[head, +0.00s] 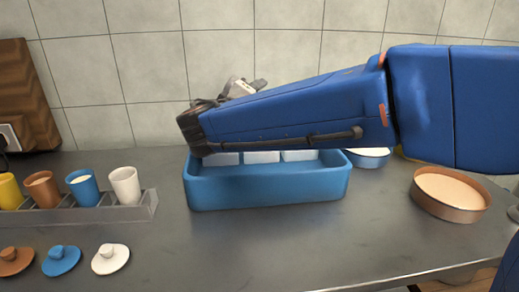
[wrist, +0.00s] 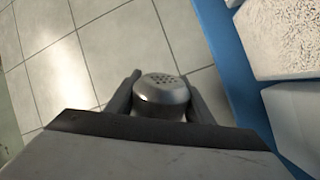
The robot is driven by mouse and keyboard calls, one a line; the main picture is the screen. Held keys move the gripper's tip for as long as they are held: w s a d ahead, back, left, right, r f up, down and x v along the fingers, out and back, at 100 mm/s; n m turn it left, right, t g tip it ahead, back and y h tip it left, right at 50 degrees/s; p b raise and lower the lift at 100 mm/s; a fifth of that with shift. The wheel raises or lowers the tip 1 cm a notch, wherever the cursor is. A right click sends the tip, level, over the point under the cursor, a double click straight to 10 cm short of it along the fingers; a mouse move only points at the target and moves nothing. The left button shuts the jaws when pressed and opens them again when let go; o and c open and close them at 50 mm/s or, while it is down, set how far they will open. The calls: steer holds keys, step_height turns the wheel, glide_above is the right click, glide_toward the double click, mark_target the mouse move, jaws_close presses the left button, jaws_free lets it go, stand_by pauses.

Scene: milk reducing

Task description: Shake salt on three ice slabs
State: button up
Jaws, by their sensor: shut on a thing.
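My gripper (wrist: 160,100) is shut on a salt shaker (wrist: 160,88) in the wrist view. The shaker has a grey domed cap with several small holes. In the head view, my blue arm crosses in front of the gripper, and a pale part of the shaker (head: 238,88) seems to show behind it. A blue tray (head: 265,187) stands on the counter below the arm. White ice slabs (head: 262,157) lie in a row inside it, partly hidden by my arm. In the wrist view, rough white slabs (wrist: 283,38) show at the right, beside the blue tray wall (wrist: 225,55).
A grey rack (head: 140,207) at the left holds several coloured cups, with lids (head: 110,258) in front. A brown pan (head: 450,193) stands at the right and a blue bowl (head: 368,158) behind the tray's right end. The front middle counter (head: 260,245) is clear.

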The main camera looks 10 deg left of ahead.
steer(key=s+a, duration=0.2)
steer(key=a, duration=0.7)
steer(key=shift+s+a, duration=0.35)
steer(key=shift+s, duration=0.05)
stand_by(1.6)
steer(key=shift+r, duration=0.15)
stand_by(2.1)
steer(key=shift+d, duration=0.1)
steer(key=w+d, duration=0.3)
steer(key=d, duration=0.7)
stand_by(2.2)
